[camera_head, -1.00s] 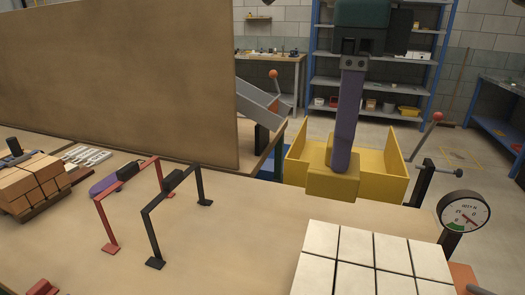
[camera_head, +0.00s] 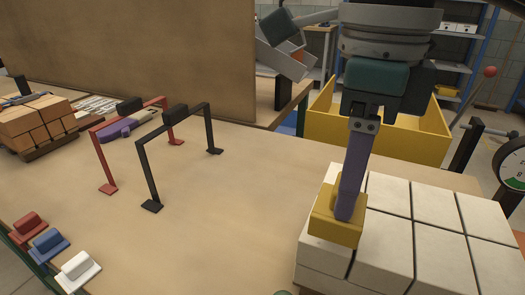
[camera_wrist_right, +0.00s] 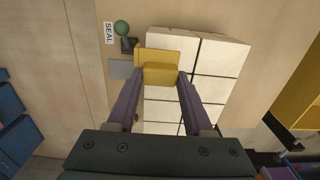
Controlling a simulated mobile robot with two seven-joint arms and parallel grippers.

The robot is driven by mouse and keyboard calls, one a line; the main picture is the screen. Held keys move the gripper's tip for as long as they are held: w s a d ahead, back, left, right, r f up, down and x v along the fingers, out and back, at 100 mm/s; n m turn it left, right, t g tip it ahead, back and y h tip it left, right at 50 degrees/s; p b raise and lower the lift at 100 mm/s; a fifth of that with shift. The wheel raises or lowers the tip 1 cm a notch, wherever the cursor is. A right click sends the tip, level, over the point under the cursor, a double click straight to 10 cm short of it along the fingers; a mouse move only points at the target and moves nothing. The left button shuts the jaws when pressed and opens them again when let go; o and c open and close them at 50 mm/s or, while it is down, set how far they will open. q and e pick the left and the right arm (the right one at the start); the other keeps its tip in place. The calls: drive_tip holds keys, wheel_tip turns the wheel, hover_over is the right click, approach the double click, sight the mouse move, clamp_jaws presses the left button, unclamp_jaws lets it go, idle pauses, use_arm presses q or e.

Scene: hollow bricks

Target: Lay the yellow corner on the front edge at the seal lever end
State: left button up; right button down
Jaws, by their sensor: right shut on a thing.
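The yellow corner (camera_head: 335,228) is held between the fingers of my right gripper (camera_head: 348,205), which is shut on it. It is over the near left corner of the stack of white bricks (camera_head: 435,235); whether it touches the stack I cannot tell. In the right wrist view the yellow corner (camera_wrist_right: 160,72) overlaps the stack's upper left end, beside the seal lever's green knob (camera_wrist_right: 122,28) and the SEAL label (camera_wrist_right: 108,33). Part of the corner's underside is hidden. My left gripper is not in view.
A black handle frame (camera_head: 178,150) and a red one (camera_head: 102,155) stand on the table left of the stack. A yellow bin (camera_head: 425,140) is behind the stack and a gauge (camera_head: 515,168) is at right.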

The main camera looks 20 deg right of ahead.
wheel_tip(320, 180, down, 2)
drive_tip(key=shift+f+b, duration=0.15)
drive_tip(key=shift+b, duration=0.25)
drive_tip(key=shift+d+f, duration=0.1)
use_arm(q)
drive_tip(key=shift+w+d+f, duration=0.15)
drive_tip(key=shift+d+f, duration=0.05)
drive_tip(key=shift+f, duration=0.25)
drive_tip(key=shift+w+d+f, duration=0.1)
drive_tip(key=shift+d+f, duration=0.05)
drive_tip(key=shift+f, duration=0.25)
use_arm(e)
drive_tip(key=shift+f+b, duration=0.55)
drive_tip(key=shift+b, duration=0.05)
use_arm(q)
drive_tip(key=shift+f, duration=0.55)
use_arm(e)
drive_tip(key=shift+c, duration=1.5)
unclamp_jaws()
drive_tip(key=shift+r, duration=0.1)
drive_tip(key=shift+r+p, duration=0.2)
drive_tip(key=shift+p, duration=0.1)
use_arm(q)
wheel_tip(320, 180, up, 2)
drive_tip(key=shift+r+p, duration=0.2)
drive_tip(key=shift+p, duration=0.8)
use_arm(e)
wheel_tip(320, 180, up, 13)
